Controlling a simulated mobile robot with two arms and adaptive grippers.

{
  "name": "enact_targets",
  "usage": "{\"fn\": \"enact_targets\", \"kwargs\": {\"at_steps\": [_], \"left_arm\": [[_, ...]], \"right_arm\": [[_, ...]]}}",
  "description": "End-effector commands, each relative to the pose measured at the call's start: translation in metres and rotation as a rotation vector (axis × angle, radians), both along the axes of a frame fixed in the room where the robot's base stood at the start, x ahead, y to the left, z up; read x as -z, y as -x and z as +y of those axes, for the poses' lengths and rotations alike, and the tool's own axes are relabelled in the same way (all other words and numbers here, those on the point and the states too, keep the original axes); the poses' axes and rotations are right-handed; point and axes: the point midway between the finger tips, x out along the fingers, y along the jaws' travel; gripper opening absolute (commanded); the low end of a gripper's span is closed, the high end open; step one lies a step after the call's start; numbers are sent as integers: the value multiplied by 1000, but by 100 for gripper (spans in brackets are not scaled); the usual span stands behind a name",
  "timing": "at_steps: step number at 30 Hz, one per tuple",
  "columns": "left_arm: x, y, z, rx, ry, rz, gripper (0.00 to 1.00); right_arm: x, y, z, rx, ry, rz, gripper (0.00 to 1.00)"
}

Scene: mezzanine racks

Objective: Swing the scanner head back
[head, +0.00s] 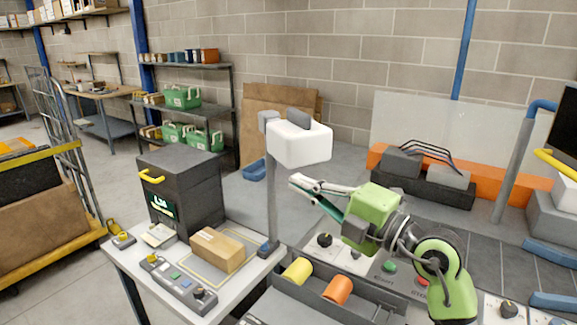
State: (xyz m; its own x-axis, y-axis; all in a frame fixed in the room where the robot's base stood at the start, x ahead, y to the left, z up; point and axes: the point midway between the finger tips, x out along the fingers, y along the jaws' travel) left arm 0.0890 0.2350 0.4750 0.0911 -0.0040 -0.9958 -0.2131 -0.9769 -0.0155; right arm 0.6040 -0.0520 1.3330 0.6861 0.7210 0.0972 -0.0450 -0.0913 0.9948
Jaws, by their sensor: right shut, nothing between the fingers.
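The white scanner head (301,146) sits on top of a grey post (273,200) at the right edge of a white table. A dark grey tab (299,118) stands on its top. The head juts to the right of the post, beyond the table. My right gripper (294,181) is below and close to the head, apart from it as far as I can tell. Its fingers are shut and empty, pointing left toward the post. My left gripper is not in view.
A brown box (217,249) lies within a yellow outline on the white table (137,258). A dark cabinet (180,188) and a button panel (178,285) are beside it. A grey tray holds a yellow cylinder (297,271) and an orange cylinder (338,290). A control panel lies under my right arm.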

Motion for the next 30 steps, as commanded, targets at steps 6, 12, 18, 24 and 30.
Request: {"fn": "enact_targets", "kwargs": {"at_steps": [6,12,18,24,30], "left_arm": [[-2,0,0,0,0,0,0],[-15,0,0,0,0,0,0],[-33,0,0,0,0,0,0],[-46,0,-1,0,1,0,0],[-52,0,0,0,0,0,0]], "right_arm": [[8,-15,-7,52,92,50,0],[5,-34,12,51,91,52,0],[4,-66,42,50,90,52,0],[7,-91,49,57,96,50,0],[8,-99,28,53,91,50,0]]}}
